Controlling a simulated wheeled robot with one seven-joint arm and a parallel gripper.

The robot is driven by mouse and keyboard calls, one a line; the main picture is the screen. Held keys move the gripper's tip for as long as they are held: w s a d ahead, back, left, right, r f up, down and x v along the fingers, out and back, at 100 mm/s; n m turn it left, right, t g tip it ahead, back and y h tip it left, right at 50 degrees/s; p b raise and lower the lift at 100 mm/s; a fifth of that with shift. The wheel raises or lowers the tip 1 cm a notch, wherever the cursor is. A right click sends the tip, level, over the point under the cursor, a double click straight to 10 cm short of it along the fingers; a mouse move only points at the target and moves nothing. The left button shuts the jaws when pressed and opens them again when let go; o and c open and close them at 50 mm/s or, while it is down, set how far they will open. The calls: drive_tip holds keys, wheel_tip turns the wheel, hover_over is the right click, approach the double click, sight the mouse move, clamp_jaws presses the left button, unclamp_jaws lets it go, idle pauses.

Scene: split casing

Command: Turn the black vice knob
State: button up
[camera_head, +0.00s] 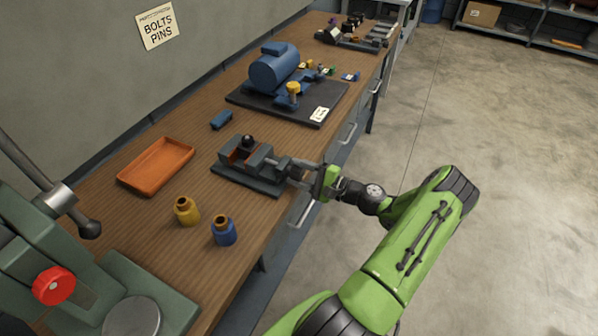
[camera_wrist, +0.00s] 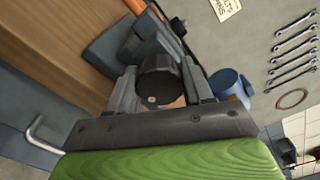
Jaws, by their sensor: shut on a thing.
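The dark grey vice (camera_head: 236,174) sits on the wooden bench near its front edge, with a dark ball-shaped piece (camera_head: 248,142) between its jaws. In the wrist view the round black vice knob (camera_wrist: 158,78) faces the camera. My gripper (camera_head: 297,171) reaches in from the bench's front side, level with the vice screw. In the wrist view my gripper (camera_wrist: 160,88) has one finger on each side of the knob and is shut on it. In the head view the fingers largely hide the knob.
An orange tray (camera_head: 136,180) lies left of the vice. A small blue block (camera_head: 221,120) and a blue machine on a black base (camera_head: 262,104) are behind. A green machine (camera_head: 30,245) is front left.

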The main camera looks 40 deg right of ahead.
drive_tip(key=shift+f, duration=0.1)
drive_tip(key=o, duration=0.8)
drive_tip(key=shift+c, duration=0.2)
drive_tip(key=v, duration=1.6)
